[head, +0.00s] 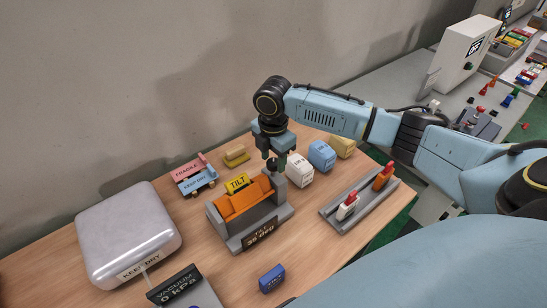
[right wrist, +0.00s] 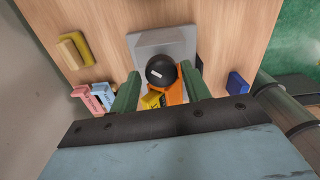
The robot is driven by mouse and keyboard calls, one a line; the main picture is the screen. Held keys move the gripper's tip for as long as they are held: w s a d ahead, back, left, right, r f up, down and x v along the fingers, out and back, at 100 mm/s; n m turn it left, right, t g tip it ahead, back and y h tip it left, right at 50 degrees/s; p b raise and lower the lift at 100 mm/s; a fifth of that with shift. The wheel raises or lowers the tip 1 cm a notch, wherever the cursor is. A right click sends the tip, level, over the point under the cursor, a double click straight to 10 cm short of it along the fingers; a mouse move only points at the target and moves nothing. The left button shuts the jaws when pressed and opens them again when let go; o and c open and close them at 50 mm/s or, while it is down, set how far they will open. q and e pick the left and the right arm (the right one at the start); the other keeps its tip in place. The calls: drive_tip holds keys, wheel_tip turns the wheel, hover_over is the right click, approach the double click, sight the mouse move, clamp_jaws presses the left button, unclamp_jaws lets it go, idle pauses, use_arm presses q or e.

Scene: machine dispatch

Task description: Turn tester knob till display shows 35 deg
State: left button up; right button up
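The tilt tester (head: 236,232) is a grey stand on the wooden table, with an orange tilting block (head: 243,198) and a yellow TILT tag (head: 237,183). Its dark display (head: 263,233) seems to read 35 deg, but the last digit is small and hard to be sure of. The black round knob (right wrist: 160,73) is on the tester's grey side part. My right gripper (right wrist: 161,90) points down at it, its green fingers on either side of the knob with a small gap visible. It also shows above the knob in the head view (head: 279,158). My left gripper is not in view.
A silver KEEP DRY box (head: 128,230) and a vacuum display (head: 174,284) stand left. White (head: 299,169) and blue (head: 322,154) blocks stand behind the tester. A grey switch tray (head: 359,205) is to its right, a small blue block (head: 271,279) in front.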

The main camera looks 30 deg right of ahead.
sight(273, 162)
drive_tip(key=shift+o, duration=0.8)
wheel_tip(273, 162, up, 13)
drive_tip(key=b, duration=0.1)
drive_tip(key=shift+r+b, duration=0.15)
drive_tip(key=shift+b, duration=0.15)
drive_tip(key=shift+s, duration=0.1)
